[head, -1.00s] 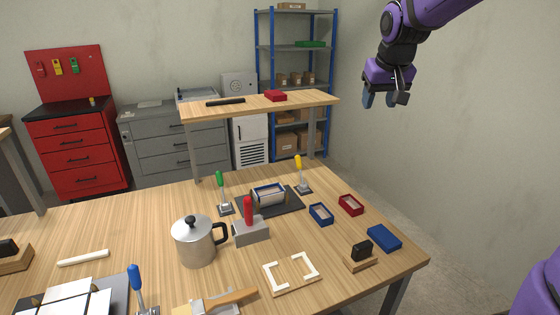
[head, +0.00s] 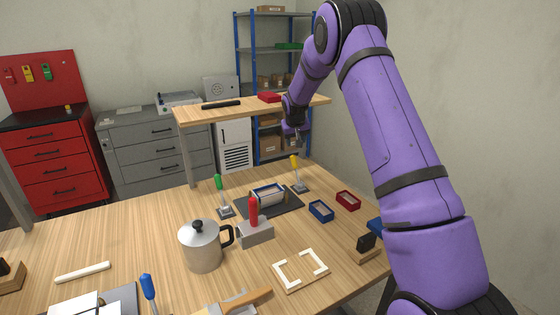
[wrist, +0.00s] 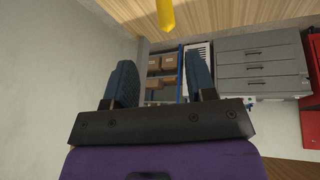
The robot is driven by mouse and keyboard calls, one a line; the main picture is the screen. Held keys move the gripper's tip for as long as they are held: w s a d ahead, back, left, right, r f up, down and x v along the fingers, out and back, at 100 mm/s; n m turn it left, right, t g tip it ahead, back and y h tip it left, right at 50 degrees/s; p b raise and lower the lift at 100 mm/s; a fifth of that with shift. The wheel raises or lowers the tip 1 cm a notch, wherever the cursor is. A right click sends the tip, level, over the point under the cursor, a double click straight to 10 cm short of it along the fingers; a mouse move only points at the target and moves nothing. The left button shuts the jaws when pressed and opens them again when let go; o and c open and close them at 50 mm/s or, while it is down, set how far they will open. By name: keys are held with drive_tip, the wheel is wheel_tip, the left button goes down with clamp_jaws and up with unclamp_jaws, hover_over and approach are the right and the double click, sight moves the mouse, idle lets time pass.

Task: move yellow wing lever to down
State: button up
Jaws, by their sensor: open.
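The yellow wing lever (head: 295,166) stands upright on a small metal base at the far right part of the wooden table, right of the box former (head: 267,194) on its dark plate. In the wrist view the yellow handle (wrist: 165,14) shows at the top edge, beyond the fingertips and between them from side to side. My gripper (head: 293,133) is just above and behind the yellow handle in the head view, apart from it. In the wrist view my gripper (wrist: 163,80) is open, with nothing between its fingers.
A green lever (head: 219,188) stands left of the box former and a red-handled block (head: 254,225) in front. Blue (head: 320,211) and red (head: 347,200) open boxes lie to the right. A metal pot (head: 200,247) stands nearer. A raised wooden shelf (head: 260,108) is behind.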

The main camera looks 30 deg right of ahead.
sight(293, 157)
drive_tip(key=x, duration=1.2)
drive_tip(key=shift+w+a+f, duration=0.15)
drive_tip(key=shift+w+a, duration=0.15)
drive_tip(key=shift+a, duration=0.05)
clamp_jaws()
